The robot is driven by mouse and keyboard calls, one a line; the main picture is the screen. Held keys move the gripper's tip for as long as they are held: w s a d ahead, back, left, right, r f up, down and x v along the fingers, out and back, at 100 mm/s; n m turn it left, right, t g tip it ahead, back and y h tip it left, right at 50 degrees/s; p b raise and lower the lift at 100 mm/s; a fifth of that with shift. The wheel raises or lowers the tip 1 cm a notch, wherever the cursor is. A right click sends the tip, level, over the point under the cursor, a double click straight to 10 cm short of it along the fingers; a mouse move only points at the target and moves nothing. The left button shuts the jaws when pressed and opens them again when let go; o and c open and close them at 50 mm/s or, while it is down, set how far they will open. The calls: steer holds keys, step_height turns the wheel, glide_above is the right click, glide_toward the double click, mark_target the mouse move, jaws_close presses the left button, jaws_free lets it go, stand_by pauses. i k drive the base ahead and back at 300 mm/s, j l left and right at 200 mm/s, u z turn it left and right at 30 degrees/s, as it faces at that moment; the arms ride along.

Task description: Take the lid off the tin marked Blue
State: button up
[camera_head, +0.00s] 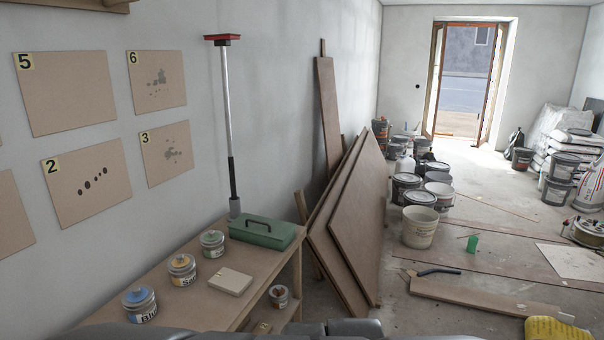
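The tin marked Blue (148,314) stands upright at the near end of the wooden table, at the lower left. Its label reads Blue, partly cut by the curve of the tin. Its lid (138,295) is on top, with a blue patch and a small raised part in the middle. Dark grey parts of my own body show along the bottom edge. I cannot make out my gripper's fingers among them, and nothing of mine is seen touching the tin.
A tin with a yellow-orange lid (182,263) and one with a green lid (212,238) stand farther along the wooden table (206,300). A beige square block (231,281) and a green toolbox (262,233) are there too. Another tin (279,296) sits lower. Boards (350,225) lean beyond.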

mark_target(138, 296)
steer(key=k+z, duration=0.1)
steer(key=i+l+z, duration=0.2)
steer(key=i+u, duration=0.3)
steer(key=k+u, duration=0.1)
steer(key=u, duration=1.45)
